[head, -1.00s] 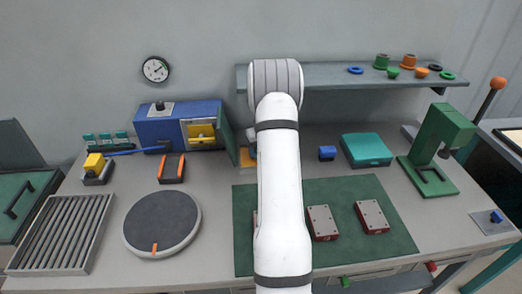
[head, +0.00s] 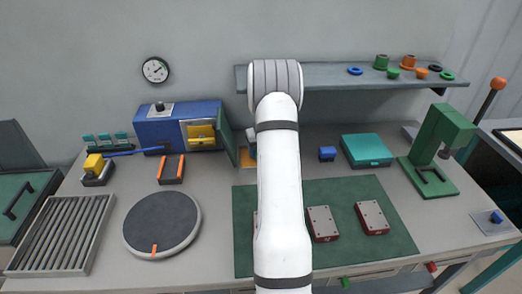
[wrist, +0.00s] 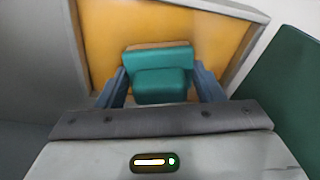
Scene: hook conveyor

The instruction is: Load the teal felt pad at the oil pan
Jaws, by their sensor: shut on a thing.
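In the wrist view, my gripper (wrist: 160,88) is shut on the teal felt pad (wrist: 160,84), with a blue-grey finger on each side. The pad looks like a teal block with a thin tan strip along its far edge. It lies over an orange-yellow surface with a grey rim, which looks like the oil pan (wrist: 102,42). I cannot tell whether the pad touches that surface. In the head view my arm hides the gripper and the pad; a small orange-yellow part of the pan (head: 247,157) shows left of the arm.
A blue cabinet (head: 165,130) with its green door (head: 227,143) open stands left of the pan. Several teal pieces (head: 105,138) stand at the back left. A teal box (head: 367,150), a small blue block (head: 327,153) and a green press (head: 440,140) are right of my arm.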

